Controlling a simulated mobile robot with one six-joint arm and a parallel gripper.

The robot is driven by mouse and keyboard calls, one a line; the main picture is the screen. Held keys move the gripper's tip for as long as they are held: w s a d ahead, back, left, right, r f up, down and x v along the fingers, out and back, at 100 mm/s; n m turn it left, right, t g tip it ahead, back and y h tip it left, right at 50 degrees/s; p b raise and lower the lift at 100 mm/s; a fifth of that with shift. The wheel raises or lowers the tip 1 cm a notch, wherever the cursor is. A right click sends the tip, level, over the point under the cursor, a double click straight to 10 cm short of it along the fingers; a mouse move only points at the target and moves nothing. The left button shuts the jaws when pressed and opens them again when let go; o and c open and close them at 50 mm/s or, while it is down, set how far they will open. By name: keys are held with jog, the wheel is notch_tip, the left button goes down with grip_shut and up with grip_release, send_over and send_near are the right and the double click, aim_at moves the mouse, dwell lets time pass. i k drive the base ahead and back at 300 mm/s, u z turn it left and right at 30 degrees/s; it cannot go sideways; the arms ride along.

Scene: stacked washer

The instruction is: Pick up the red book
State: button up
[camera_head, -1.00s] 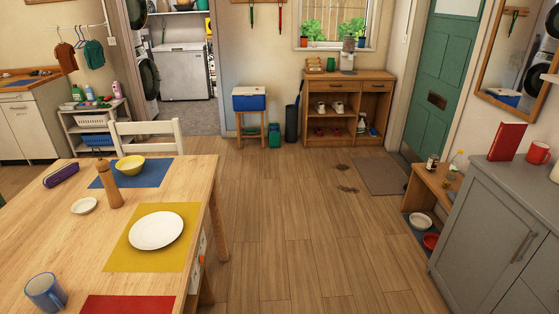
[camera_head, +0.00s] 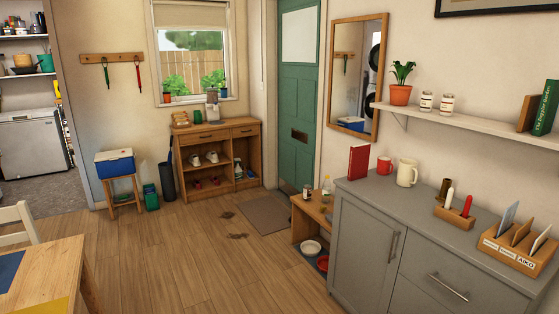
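The red book (camera_head: 358,162) stands upright on the far left end of the grey cabinet's top (camera_head: 408,200) at the right. Its red cover faces me and its pale page edge shows at one side. My gripper does not show in this view.
A cream jug (camera_head: 407,173), a wooden holder (camera_head: 455,214) and a letter rack (camera_head: 518,244) stand farther right on the cabinet. A wall shelf (camera_head: 460,123) hangs above. A low wooden bench (camera_head: 312,210) adjoins the cabinet's left. A table (camera_head: 42,275) is at lower left; open floor lies between.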

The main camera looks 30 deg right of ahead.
aim_at(359, 155)
jog(key=u, duration=0.2)
jog(key=i, duration=1.1)
jog(key=z, duration=0.1)
